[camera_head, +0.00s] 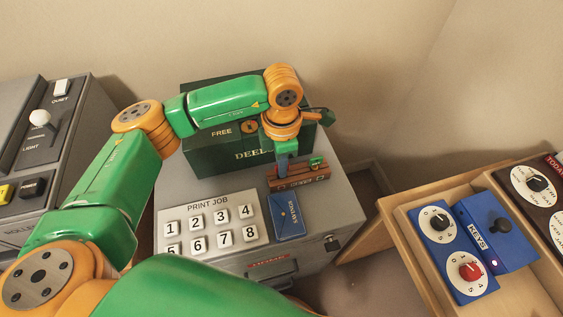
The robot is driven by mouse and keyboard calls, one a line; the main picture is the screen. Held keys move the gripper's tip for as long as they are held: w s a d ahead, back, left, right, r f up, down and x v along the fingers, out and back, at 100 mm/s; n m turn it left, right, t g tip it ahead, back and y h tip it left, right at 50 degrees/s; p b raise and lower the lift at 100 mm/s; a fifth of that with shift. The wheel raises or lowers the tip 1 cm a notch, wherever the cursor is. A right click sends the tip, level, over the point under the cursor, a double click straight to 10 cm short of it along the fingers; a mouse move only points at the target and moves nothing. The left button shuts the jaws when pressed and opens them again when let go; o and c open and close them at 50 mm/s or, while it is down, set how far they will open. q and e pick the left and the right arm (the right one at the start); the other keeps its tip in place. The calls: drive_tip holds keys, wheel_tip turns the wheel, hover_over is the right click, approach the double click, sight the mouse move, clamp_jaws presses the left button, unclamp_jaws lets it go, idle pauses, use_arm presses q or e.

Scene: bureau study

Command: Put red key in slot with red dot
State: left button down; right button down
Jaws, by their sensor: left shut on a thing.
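My left gripper (286,163) reaches down to a small brown wooden rack (299,183) on the grey cabinet, in front of the dark green box. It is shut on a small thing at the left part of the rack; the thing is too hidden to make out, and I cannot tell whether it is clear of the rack. A small green item (317,162) stands at the rack's right end. I cannot make out the red key or the red dot. My right gripper is not in view.
A blue booklet (287,215) lies before the rack, beside the white-buttoned print panel (209,222). The green box (222,158) stands close behind. At right, an open wooden drawer (400,228) holds a blue box marked KEYS (496,233) and a blue dial panel (452,247).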

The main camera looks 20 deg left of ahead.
use_arm(q)
drive_tip(key=shift+f, duration=0.1)
drive_tip(key=c, duration=0.9)
unclamp_jaws()
wheel_tip(320, 180, up, 7)
drive_tip(key=shift+r+b, duration=0.1)
drive_tip(key=shift+b, duration=0.3)
